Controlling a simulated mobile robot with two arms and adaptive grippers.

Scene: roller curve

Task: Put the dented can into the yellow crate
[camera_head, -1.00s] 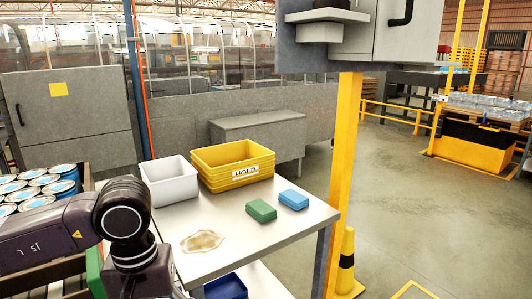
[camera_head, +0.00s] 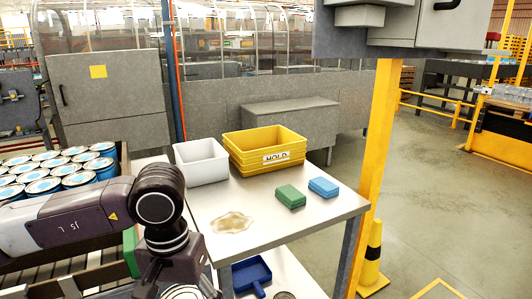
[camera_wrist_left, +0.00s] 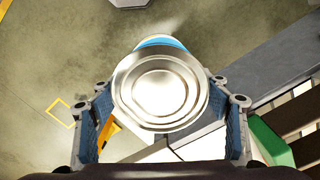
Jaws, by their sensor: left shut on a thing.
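My left gripper (camera_wrist_left: 160,108) is shut around a can (camera_wrist_left: 162,84), with a finger on each side of it. The can shows a round silver lid and a strip of blue side; no dent shows from here. In the head view my left gripper (camera_head: 180,285) is at the bottom edge, left of the table, with a bit of silver lid below it. The yellow crate (camera_head: 264,166), labelled HOLD, stands at the back of the steel table, ahead and to the right of my gripper. Its inside looks empty as far as it shows. My right gripper is not in view.
A white bin (camera_head: 202,163) stands left of the crate. A brown puddle (camera_head: 232,223), a green block (camera_head: 290,196) and a blue block (camera_head: 323,187) are on the table (camera_head: 262,207). Several blue cans (camera_head: 78,177) stand at left. A yellow post (camera_head: 374,180) rises at the table's right.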

